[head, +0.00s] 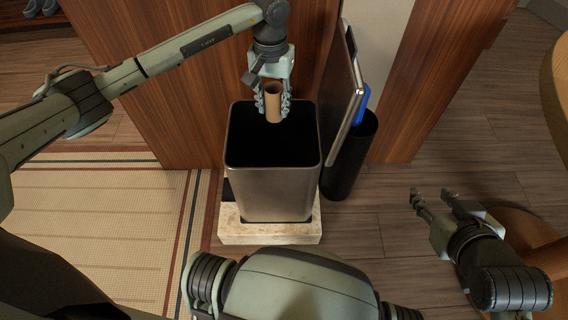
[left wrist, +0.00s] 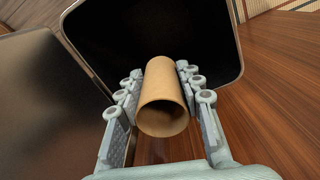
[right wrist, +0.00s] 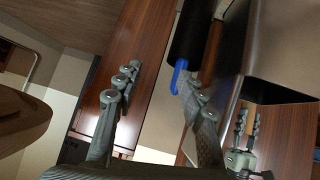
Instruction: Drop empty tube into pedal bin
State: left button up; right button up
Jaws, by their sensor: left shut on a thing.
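The empty tube (head: 273,101) is a brown cardboard roll. My left gripper (head: 273,104) is shut on it, with a finger on each side, above the back part of the bin's opening. The left wrist view shows the tube (left wrist: 163,95) between the fingers, with the dark bin opening beyond it. The pedal bin (head: 271,187) is a tall metal box with a black inside and an open top. My right gripper (head: 432,199) is open and empty, to the right of the bin. Its spread fingers also show in the right wrist view (right wrist: 160,95).
The bin stands on a pale stone-like slab (head: 270,233). To its right are a black cylindrical holder (head: 350,160) with a blue item (head: 361,104) and a leaning flat panel (head: 345,85). A wooden cabinet (head: 190,95) stands behind. A striped rug (head: 95,225) lies left.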

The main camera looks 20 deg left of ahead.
pick_arm(q)
jog(key=shift+f+b, duration=0.35)
jog(key=shift+f, duration=0.65)
pick_arm(e)
jog(key=shift+w+a+r+t+y, duration=0.35)
jog(key=shift+w+a+r+t, duration=0.25)
jog(key=shift+a+r, duration=0.25)
jog(key=shift+w+a+r+t+y, duration=0.35)
jog(key=shift+w+a+r+t, duration=0.2)
jog(key=shift+a+r, duration=0.2)
pick_arm(q)
jog(key=o, duration=0.8)
notch_tip(320, 180, up, 12)
